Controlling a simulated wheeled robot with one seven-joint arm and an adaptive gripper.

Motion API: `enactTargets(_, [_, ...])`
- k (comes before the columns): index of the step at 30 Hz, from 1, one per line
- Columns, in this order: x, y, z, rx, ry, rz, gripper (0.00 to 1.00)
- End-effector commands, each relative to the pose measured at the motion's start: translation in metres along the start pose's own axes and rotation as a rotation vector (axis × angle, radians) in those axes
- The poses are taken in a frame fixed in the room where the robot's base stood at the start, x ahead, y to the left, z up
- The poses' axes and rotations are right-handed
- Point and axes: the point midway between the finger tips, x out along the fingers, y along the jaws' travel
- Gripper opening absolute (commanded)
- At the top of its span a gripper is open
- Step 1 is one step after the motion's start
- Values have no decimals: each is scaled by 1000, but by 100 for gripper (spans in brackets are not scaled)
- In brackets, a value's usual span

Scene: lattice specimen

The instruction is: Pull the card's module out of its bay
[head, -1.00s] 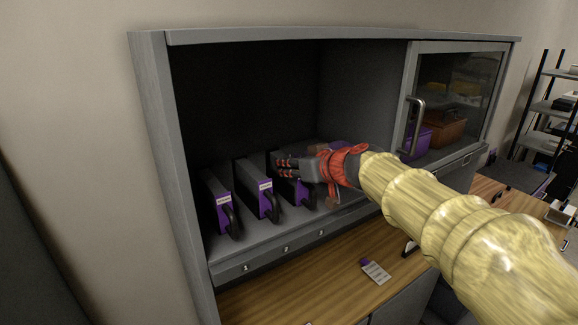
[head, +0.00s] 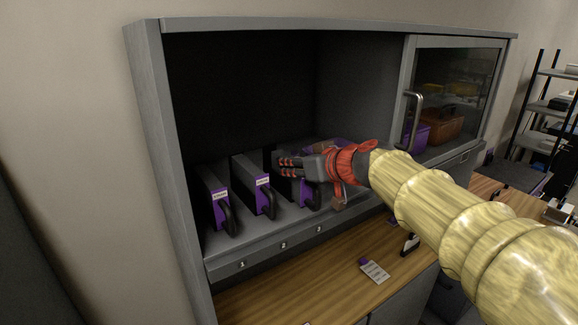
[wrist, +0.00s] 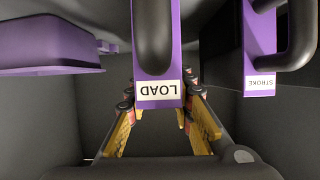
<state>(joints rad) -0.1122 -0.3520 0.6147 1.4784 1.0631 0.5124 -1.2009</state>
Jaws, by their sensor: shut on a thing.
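The module labelled LOAD (wrist: 160,75) is dark with a purple front and a black handle. It also shows as the rightmost of three upright modules in the head view (head: 309,190), above shelf number 3. My gripper (head: 283,164) reaches in from the right at its top. In the wrist view my gripper's fingers (wrist: 158,112) lie on both sides of it, shut on its body. The STROKE module (wrist: 259,60) stands beside it, the middle one in the head view (head: 263,192). A card (head: 375,271) with a purple tab lies on the wooden counter; its writing is unreadable.
A third module (head: 219,205) stands at the left, above number 1. A purple box (wrist: 50,45) is on LOAD's other side. The cabinet's left wall (head: 165,150) and glass door (head: 455,95) flank the open compartment. The wooden counter (head: 330,285) before it is mostly clear.

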Motion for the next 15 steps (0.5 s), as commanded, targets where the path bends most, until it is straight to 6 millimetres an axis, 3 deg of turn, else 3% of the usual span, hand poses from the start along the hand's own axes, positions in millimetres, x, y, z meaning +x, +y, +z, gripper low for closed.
enactTargets(15, [-30, 0, 13, 1, 3, 2, 1])
